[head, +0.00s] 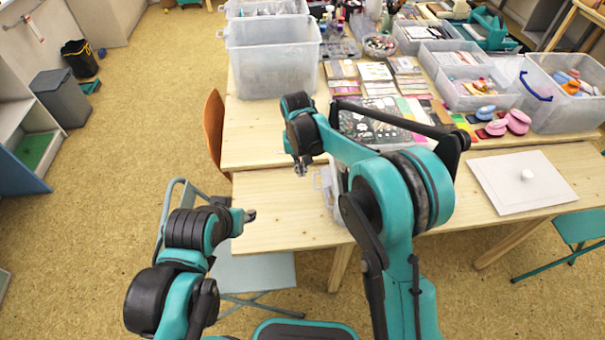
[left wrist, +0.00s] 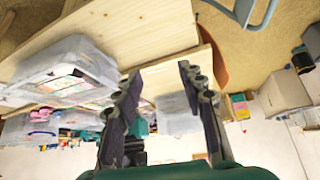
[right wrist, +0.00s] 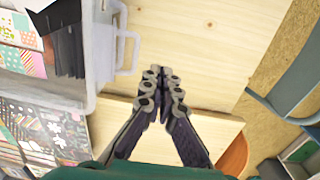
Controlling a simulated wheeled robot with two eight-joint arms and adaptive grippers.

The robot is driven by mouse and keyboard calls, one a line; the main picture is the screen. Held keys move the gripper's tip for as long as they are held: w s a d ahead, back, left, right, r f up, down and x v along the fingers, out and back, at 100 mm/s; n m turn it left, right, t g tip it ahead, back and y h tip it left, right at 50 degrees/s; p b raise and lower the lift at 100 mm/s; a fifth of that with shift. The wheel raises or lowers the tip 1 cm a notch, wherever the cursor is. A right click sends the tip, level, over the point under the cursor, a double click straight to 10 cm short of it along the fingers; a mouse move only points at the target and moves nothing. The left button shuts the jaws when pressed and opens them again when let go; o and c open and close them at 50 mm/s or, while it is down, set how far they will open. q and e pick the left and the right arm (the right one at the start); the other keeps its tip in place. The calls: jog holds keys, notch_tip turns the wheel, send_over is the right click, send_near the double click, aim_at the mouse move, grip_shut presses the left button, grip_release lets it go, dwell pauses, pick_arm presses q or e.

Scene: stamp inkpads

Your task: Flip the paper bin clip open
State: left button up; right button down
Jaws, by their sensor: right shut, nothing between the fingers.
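The paper bin is a clear plastic box (right wrist: 95,60) at the upper left of the right wrist view, with dark items and patterned papers inside. Its pale clip (right wrist: 130,55) is a loop standing out from the bin's side wall. My right gripper (right wrist: 160,75) is shut and empty, just right of and below the clip in that view, with a gap between them. In the head view my right arm hides most of the bin; the clip (head: 321,181) shows right of my right gripper (head: 299,167). My left gripper (left wrist: 158,76) is open and empty, by the table's left edge.
The wooden table (head: 275,215) is bare around the clip. A white board with a knob (head: 510,195) lies at right. Behind are patterned papers (head: 375,80), pink and blue stamps (head: 515,120) and clear boxes (head: 270,65). A brown chair (head: 213,125) stands at the left edge.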

notch_tip(320, 180, up, 7)
jog(key=a+p, duration=0.1)
jog(key=shift+p, duration=0.35)
